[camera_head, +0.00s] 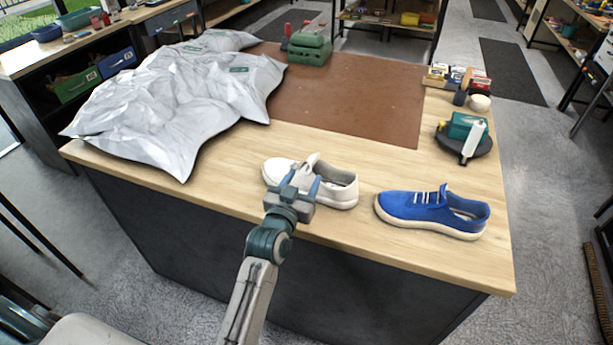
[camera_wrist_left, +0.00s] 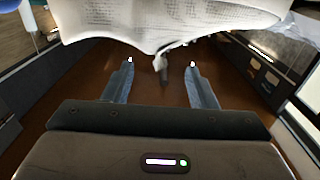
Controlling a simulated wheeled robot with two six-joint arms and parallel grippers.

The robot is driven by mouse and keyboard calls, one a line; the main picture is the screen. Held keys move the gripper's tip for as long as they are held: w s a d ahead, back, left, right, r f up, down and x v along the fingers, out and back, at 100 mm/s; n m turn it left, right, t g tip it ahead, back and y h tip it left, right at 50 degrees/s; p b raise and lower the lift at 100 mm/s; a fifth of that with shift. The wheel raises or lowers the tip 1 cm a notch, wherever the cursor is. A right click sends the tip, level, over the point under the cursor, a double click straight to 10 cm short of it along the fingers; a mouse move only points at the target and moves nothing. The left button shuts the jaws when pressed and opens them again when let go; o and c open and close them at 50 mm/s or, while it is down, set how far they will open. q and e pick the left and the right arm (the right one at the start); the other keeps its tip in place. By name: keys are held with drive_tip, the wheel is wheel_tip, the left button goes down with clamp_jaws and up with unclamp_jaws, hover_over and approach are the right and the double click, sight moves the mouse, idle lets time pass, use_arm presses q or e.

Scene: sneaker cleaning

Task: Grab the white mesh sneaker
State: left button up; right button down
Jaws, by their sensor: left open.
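The white mesh sneaker (camera_head: 342,187) lies on the wooden table near its front edge, with its toe toward the left. In the left wrist view, white mesh fabric (camera_wrist_left: 180,22) fills the top of the picture, just beyond the fingertips. My left gripper (camera_head: 303,178) is over the near side of the sneaker, around its middle, and hides part of it. Its two fingers (camera_wrist_left: 161,65) are apart. I cannot tell whether they touch the sneaker. My right gripper does not show.
A blue sneaker (camera_head: 428,212) lies right of the white one. Large grey plastic bags (camera_head: 180,95) cover the table's left side. A green-and-white device on a dark round base (camera_head: 477,148) and small boxes stand at the right.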

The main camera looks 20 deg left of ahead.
sight(308, 168)
use_arm(q)
drive_tip(key=shift+w+a, duration=0.15)
drive_tip(key=shift+w, duration=0.5)
drive_tip(key=w+p, duration=0.1)
drive_tip(key=w, duration=0.3)
drive_tip(key=shift+w+p, duration=0.25)
drive_tip(key=shift+p, duration=0.1)
drive_tip(key=shift+w, duration=0.2)
drive_tip(key=shift+s, duration=0.15)
drive_tip(key=shift+c, duration=1.1)
drive_tip(key=c, duration=0.7)
clamp_jaws()
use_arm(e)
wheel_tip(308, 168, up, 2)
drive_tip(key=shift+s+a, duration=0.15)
